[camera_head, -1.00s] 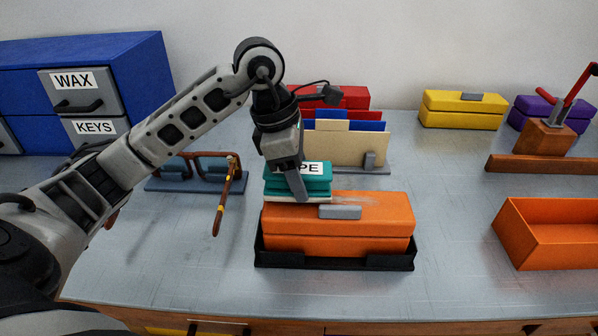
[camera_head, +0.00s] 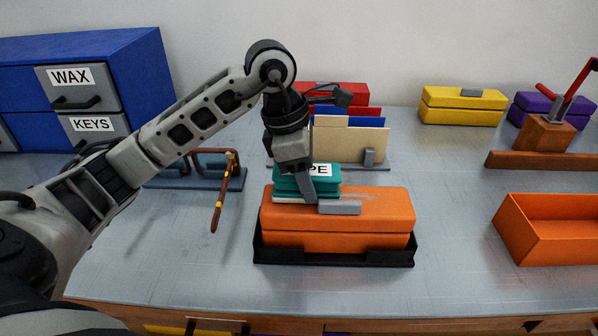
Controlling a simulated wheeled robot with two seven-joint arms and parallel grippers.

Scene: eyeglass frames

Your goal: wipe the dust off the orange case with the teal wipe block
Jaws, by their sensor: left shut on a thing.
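The orange case (camera_head: 338,238) sits closed in a black tray (camera_head: 335,257) near the table's front middle. A grey clasp (camera_head: 339,208) is on its top. A pale dusty smear (camera_head: 372,195) shows on the lid right of the block. The teal wipe block (camera_head: 291,182), with a partly covered label, is at the back left of the case's lid and appears to touch it. My left gripper (camera_head: 309,193) is shut on the block from above; one finger hides part of it. My right gripper is not in view.
An orange open bin (camera_head: 550,240) stands at the right. Brown glasses on a blue stand (camera_head: 195,180) are at the left. A card holder (camera_head: 350,145) is behind the case. Yellow (camera_head: 461,107) and purple (camera_head: 530,108) cases are at the back right. The front table is clear.

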